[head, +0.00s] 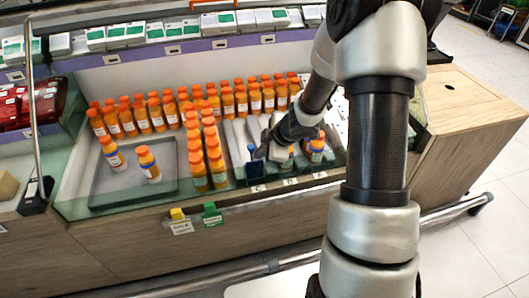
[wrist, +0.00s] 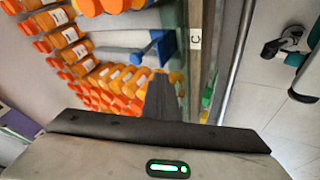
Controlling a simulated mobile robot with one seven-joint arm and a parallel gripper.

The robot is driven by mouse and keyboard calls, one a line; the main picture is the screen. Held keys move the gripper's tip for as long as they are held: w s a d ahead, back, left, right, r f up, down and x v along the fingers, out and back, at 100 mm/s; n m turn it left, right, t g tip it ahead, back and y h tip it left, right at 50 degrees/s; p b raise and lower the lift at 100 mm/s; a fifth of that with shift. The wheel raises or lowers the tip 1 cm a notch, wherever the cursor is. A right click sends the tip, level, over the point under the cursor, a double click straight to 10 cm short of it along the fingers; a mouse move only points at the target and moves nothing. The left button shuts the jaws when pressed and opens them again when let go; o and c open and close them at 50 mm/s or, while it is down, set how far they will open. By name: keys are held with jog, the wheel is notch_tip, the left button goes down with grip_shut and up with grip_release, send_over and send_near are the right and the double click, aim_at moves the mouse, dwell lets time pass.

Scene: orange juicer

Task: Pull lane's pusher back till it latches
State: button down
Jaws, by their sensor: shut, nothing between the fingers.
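The lane's pusher (head: 255,168) is a blue block at the front end of a grey lane, just behind a front-edge tag with a letter C (head: 259,188). In the wrist view the blue pusher (wrist: 164,45) stands beside the C tag (wrist: 195,38), with a grey bar (wrist: 115,53) running back from it. My gripper (head: 265,150) is over the lane area close to the pusher; the arm partly hides the spot. In the wrist view its dark fingers (wrist: 160,90) are shut and empty, pointing toward the pusher. I cannot tell whether they touch it.
Rows of orange bottles (head: 195,150) fill the lanes left of the pusher, and more bottles (head: 316,150) stand right of it. A dark tray (head: 110,185) with two bottles lies at the left. Yellow (head: 178,214) and green (head: 211,210) tags hang on the front edge.

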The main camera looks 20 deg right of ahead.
aim_at(254, 149)
jog(key=b+x, duration=0.1)
jog(key=x, duration=0.3)
jog(key=shift+f+b, duration=0.3)
jog(key=w+p, duration=0.1)
jog(key=w, duration=0.2)
jog(key=shift+w+d+f, duration=0.1)
jog(key=shift+w, duration=0.05)
jog(key=shift+w+d+f, duration=0.15)
jog(key=shift+w, duration=0.3)
jog(key=shift+w, duration=0.1)
